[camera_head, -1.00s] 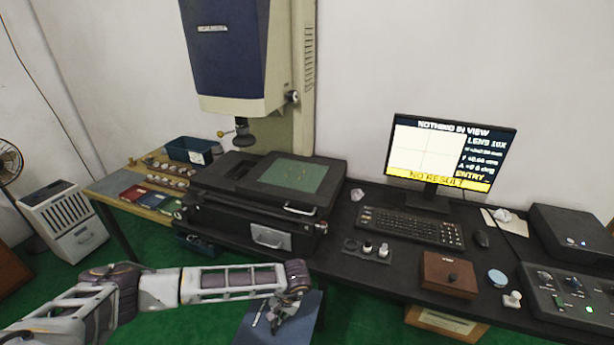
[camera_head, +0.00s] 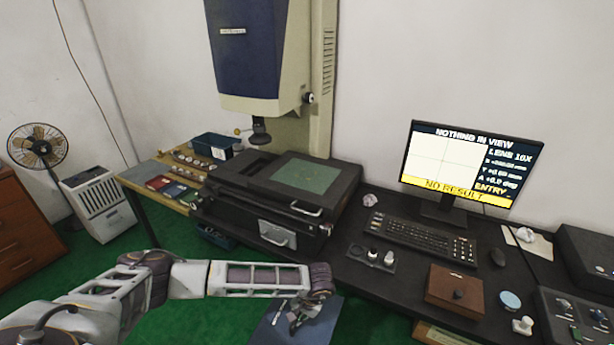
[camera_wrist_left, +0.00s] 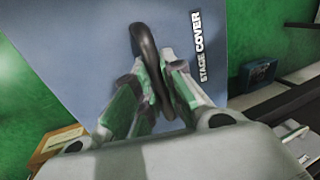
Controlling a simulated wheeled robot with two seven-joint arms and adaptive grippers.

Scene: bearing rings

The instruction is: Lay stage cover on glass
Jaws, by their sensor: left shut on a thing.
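The stage cover (camera_head: 317,326) is a flat blue-grey panel hanging low in front of the table. In the left wrist view the stage cover (camera_wrist_left: 75,50) bears the label STAGE COVER and a dark loop handle (camera_wrist_left: 148,60). My left gripper (camera_head: 296,318) is shut on that handle; its fingers (camera_wrist_left: 155,95) lie either side of the loop. The glass (camera_head: 305,177) is the greenish pane in the top of the black measuring stage (camera_head: 255,187), and it is bare. The cover is below and apart from the stage. My right gripper is out of view.
The measuring machine's lens head (camera_head: 260,132) hangs above the stage's back left. Parts and a blue bin (camera_head: 216,147) stand on the left bench. A keyboard (camera_head: 418,237), monitor (camera_head: 470,165), knob block (camera_head: 372,257) and brown box (camera_head: 455,289) fill the table's right side.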

